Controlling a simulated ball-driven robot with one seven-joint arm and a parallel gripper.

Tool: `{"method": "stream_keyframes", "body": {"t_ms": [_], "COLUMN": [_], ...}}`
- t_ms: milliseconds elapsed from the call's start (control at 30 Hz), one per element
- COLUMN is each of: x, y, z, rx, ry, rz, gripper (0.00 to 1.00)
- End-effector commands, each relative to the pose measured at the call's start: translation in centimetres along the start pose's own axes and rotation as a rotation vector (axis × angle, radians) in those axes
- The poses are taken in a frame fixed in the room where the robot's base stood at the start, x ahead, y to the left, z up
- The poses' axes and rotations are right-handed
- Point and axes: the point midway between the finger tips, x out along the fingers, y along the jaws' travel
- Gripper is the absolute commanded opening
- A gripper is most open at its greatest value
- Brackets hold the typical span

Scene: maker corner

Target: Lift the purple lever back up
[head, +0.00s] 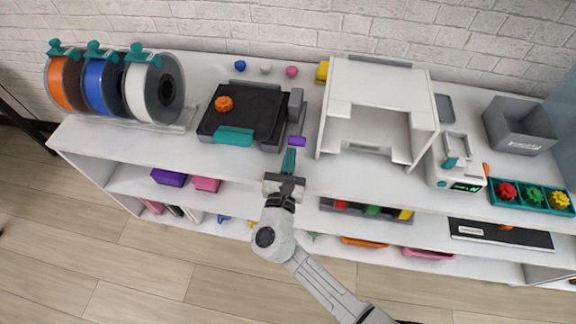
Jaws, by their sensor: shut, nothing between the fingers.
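The purple lever (297,141) is a short bar at the right side of the black build plate machine (247,113) on the white shelf top. It sticks out to the right, low near the machine's front corner, below a grey block (295,100). My gripper (288,160), with teal fingers, is shut and empty just in front of and below the lever in the picture. The fingertips are close to the lever; I cannot tell if they touch it. An orange gear-like piece (224,104) sits on the black plate.
A white open-front printer box (376,90) stands close to the right of the lever. Filament spools (150,90) stand at the left. A small scale (455,165), a teal tray (520,195) and a grey bin (518,125) are at the right. The shelf's front edge (240,168) lies under my gripper.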

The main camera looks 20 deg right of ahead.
Motion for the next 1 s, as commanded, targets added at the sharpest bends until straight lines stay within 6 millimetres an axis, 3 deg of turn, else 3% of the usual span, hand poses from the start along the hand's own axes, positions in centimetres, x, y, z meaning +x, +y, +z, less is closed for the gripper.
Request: {"method": "stream_keyframes", "body": {"t_ms": [367,1000], "x": [0.1,0.2], "y": [0.0,0.0], "z": [0.1,2.2], "rx": [0.0,0.0], "ry": [0.0,0.0], "rz": [0.0,0.0], "gripper": [0.0,0.0]}}
